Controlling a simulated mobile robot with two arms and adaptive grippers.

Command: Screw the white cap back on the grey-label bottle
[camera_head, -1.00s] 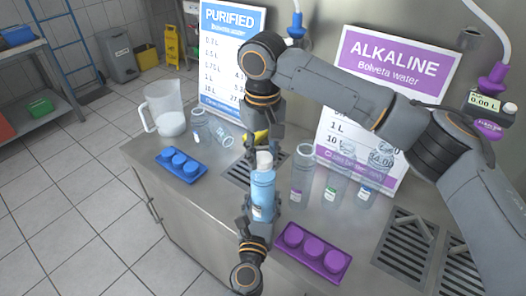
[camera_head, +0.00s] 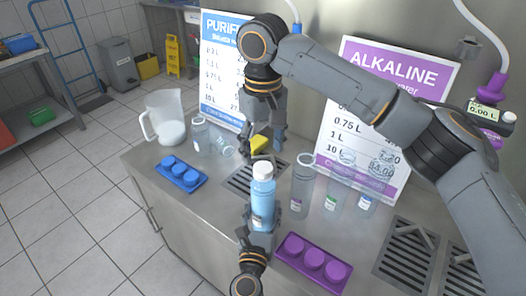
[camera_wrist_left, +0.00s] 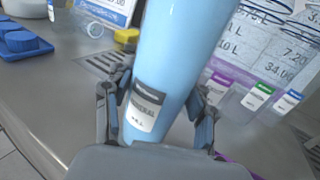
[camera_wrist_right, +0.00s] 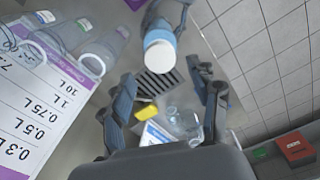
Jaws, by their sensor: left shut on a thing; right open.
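The grey-label bottle (camera_head: 262,200) is light blue and stands upright in my left gripper (camera_head: 258,224). In the left wrist view my left gripper (camera_wrist_left: 158,112) is shut around its lower part, beside the grey label (camera_wrist_left: 146,106). The white cap (camera_head: 263,169) sits on the bottle's top; how tightly it is screwed cannot be told. The cap (camera_wrist_right: 159,45) also shows in the right wrist view, outside the fingers. My right gripper (camera_head: 266,137) is open and empty, above and behind the cap, apart from it.
Several clear bottles (camera_head: 303,185) stand right of the held bottle. A purple cap tray (camera_head: 285,262) lies in front, a blue one (camera_head: 202,179) at left. A pitcher (camera_head: 165,118), a yellow object (camera_head: 259,144) and two signs stand farther back. The counter's left front is clear.

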